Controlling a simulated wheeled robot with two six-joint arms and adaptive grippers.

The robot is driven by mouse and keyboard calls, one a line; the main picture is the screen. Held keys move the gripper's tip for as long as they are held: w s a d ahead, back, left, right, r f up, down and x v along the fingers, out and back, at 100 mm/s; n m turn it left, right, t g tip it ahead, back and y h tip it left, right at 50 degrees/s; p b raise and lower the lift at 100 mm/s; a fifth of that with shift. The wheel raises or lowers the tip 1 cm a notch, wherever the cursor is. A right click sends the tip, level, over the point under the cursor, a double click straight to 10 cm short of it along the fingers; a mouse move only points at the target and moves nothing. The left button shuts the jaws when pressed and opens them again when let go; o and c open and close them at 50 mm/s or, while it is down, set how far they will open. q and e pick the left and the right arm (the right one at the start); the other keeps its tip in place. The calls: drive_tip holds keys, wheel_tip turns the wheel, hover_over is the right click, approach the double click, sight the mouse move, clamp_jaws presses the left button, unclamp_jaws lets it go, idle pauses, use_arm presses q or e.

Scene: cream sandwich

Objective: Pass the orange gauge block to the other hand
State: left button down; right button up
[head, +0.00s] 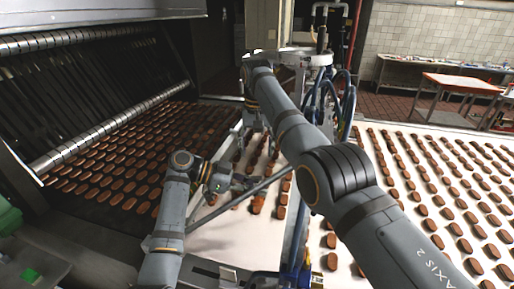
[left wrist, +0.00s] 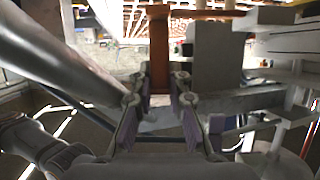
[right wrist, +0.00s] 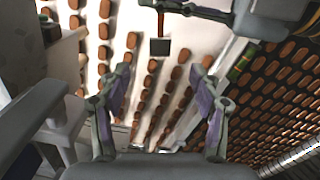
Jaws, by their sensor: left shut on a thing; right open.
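The orange gauge block (left wrist: 158,50) stands upright between the fingers of my left gripper (left wrist: 158,103) in the left wrist view. That gripper is shut on it. In the right wrist view the block is a narrow orange bar (right wrist: 160,22) at the top, with a dark square piece at its lower end. My right gripper (right wrist: 161,72) is open and empty, its fingers wide apart. The block appears beyond its fingertips, apart from them. In the head view my left gripper (head: 232,183) is over the white belt; the block is too small there to tell clearly.
Rows of brown biscuits lie on the white belt (head: 232,238) below the grippers. A dark biscuit conveyor (head: 115,150) with rollers is at left, another white belt (head: 440,165) at right. A machine frame with blue hoses (head: 345,100) stands behind my right arm.

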sight(257, 178)
wheel_tip(257, 178, down, 11)
drive_tip(key=shift+r, duration=0.15)
use_arm(q)
drive_tip(key=shift+a, duration=0.1)
use_arm(e)
drive_tip(key=shift+a+f, duration=0.1)
drive_tip(key=shift+f, duration=0.4)
drive_tip(key=shift+c, duration=1.3)
drive_tip(key=c, duration=1)
use_arm(q)
drive_tip(key=c, duration=1.8)
unclamp_jaws()
use_arm(e)
clamp_jaws()
use_arm(q)
drive_tip(key=o, duration=0.6)
